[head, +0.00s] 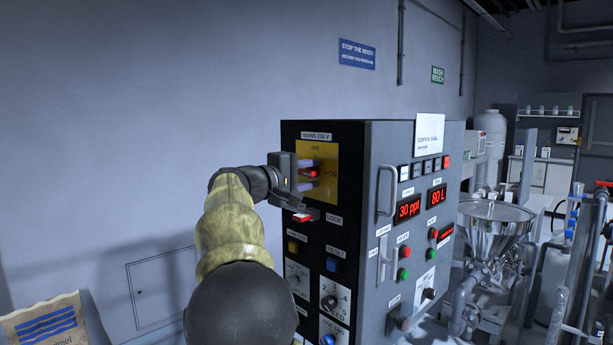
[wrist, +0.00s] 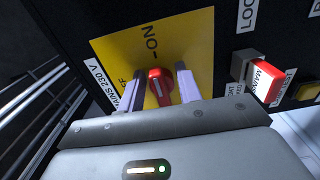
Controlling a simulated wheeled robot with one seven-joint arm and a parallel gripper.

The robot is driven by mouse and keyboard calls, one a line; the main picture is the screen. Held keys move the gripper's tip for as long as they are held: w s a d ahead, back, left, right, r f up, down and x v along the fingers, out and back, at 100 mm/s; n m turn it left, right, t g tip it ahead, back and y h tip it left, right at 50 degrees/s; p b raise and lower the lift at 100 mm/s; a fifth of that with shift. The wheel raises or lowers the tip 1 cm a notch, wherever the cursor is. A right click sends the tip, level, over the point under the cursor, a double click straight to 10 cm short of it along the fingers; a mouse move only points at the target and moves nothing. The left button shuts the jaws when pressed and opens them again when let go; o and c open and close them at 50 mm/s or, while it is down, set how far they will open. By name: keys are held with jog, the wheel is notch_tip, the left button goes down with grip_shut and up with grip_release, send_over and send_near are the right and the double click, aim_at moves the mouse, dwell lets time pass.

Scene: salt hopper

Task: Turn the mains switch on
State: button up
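The red mains switch (wrist: 160,86) sits on a yellow plate (wrist: 112,52) marked ON and OFF, under a MAINS 230 V label. In the wrist view its bar and white line run toward the ON mark; the OFF mark is partly hidden by a finger. The switch also shows in the head view (head: 310,173). My gripper (wrist: 158,90) has one finger on either side of the switch. The fingers are apart, with narrow gaps seeming to show beside the red bar. In the head view my gripper (head: 308,174) reaches the panel from the left.
Yellow and blue buttons and a speed dial (head: 332,302) lie lower on the black cabinet. A grey control panel (head: 373,215) with a handle adjoins it. A steel hopper (head: 497,225) stands at the right.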

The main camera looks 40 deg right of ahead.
jog(key=shift+a, duration=0.1)
jog(key=s+a+b, duration=0.1)
jog(key=a+b, duration=0.1)
jog(key=a, duration=1.5)
jog(key=shift+s, duration=0.15)
jog(key=shift+a, duration=0.1)
notch_tip(320, 180, down, 25)
jog(key=a+n+t+y, duration=0.2)
jog(key=n+y, duration=0.2)
jog(key=y, duration=0.5)
jog(key=s+a+f+m+g+y, duration=0.1)
jog(key=s+a+f+m+y, duration=0.1)
jog(key=s+a+f+y, duration=0.6)
jog(key=s+a+f+m+y, duration=0.1)
jog(key=s+a+f+m, duration=0.35)
jog(key=s+f, duration=0.75)
notch_tip(320, 180, up, 15)
jog(key=w+a+n+p, duration=0.1)
jog(key=w+p, duration=0.1)
jog(key=p, duration=1.4)
jog(key=shift+w+a+n+p, duration=0.2)
jog(key=shift+a+n+p, duration=0.15)
jog(key=shift+p, duration=0.05)
